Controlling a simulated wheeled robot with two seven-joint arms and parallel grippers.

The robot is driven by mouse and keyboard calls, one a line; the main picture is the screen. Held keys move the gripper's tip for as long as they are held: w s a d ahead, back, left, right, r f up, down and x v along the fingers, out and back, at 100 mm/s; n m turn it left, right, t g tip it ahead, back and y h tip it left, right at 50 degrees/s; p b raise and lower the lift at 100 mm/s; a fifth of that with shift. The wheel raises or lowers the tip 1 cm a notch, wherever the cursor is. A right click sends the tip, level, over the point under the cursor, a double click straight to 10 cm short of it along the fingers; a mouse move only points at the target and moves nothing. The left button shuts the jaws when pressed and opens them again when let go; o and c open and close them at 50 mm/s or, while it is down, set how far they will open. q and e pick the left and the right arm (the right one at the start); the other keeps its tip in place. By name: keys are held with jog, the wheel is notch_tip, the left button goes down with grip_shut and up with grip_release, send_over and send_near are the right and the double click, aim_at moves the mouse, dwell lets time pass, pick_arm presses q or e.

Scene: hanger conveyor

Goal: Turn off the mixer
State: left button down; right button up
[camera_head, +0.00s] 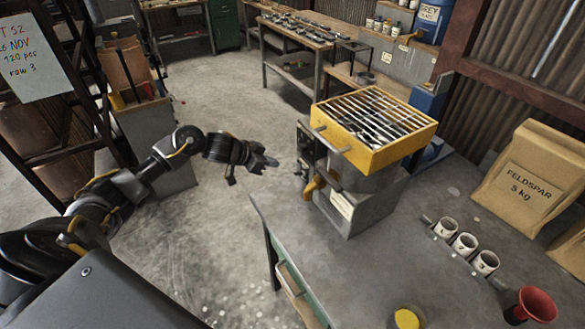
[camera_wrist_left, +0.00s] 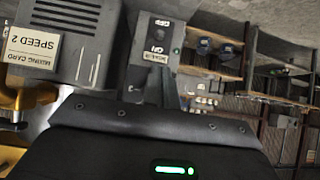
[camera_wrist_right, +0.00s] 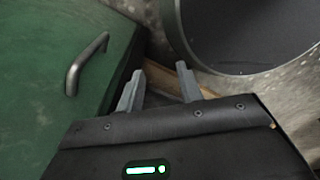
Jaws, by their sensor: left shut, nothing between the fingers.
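The mixer (camera_head: 345,205) is a grey machine with a yellow grille hopper on top, at the table's left corner. Its grey body also shows upside down in the left wrist view (camera_wrist_left: 88,72), with a "SPEED 2" card. A grey switch box (camera_wrist_left: 158,42) marked OFF and ON stands beside it there; button states are too small to tell. My left gripper (camera_head: 268,163) is shut and empty, left of the mixer's dark side panel (camera_head: 305,150), apart from it. My right gripper (camera_wrist_right: 160,88) is open and empty, next to a green surface with a handle.
The grey table (camera_head: 380,270) carries a rack of several white cups (camera_head: 464,243), a red funnel (camera_head: 535,305), a yellow round item (camera_head: 406,318) and a feldspar bag (camera_head: 530,180). A shelf rack stands at the left.

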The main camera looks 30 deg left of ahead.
aim_at(298, 174)
pick_arm(q)
jog(key=p+x, duration=0.2)
jog(key=x, duration=0.8)
jog(key=shift+d, duration=0.1)
dwell(0.3)
